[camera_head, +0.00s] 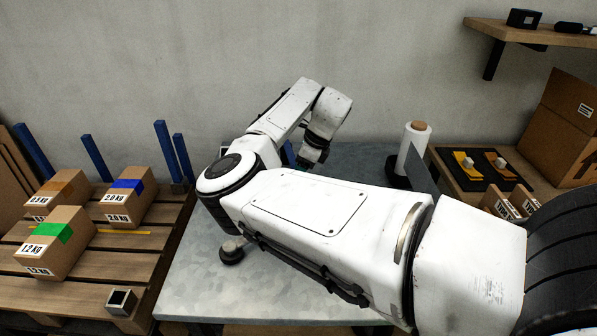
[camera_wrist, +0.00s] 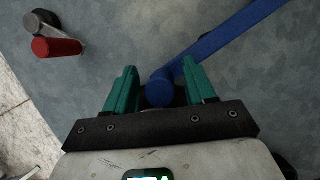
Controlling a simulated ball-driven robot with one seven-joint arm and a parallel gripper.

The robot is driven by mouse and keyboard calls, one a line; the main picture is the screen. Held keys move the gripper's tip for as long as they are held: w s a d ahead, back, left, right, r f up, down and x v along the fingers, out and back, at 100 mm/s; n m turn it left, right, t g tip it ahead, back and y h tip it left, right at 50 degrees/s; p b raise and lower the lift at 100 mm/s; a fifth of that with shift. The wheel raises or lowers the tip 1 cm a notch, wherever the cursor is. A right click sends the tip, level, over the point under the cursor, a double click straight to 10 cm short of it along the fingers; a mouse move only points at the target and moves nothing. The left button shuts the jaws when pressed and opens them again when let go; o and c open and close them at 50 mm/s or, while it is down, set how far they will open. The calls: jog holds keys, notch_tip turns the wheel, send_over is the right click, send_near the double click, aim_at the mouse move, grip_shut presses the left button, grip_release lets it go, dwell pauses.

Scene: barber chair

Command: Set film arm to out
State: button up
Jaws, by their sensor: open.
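A blue arm (camera_wrist: 228,35) with a round blue knob (camera_wrist: 160,88) at its end, likely the film arm, crosses the upper right of the wrist view. A small blue part (camera_head: 289,152) shows beside my wrist in the head view; the rest there is hidden by my arm. My gripper (camera_wrist: 160,68) is open, pointing down over the grey table. The knob lies between its green fingers in the picture, with a gap on each side. It is nearer the right finger. I cannot tell whether it is at fingertip height. In the head view my gripper (camera_head: 310,163) is partly hidden.
A crank with a red handle (camera_wrist: 56,48) is at the wrist view's upper left. A white film roll (camera_head: 412,148) stands right on the metal table (camera_head: 200,290). Boxes (camera_head: 55,245) sit on a pallet at left.

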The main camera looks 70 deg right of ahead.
jog(key=shift+w+f, duration=0.1)
jog(key=shift+f, duration=0.2)
jog(key=shift+c, duration=0.4)
grip_shut()
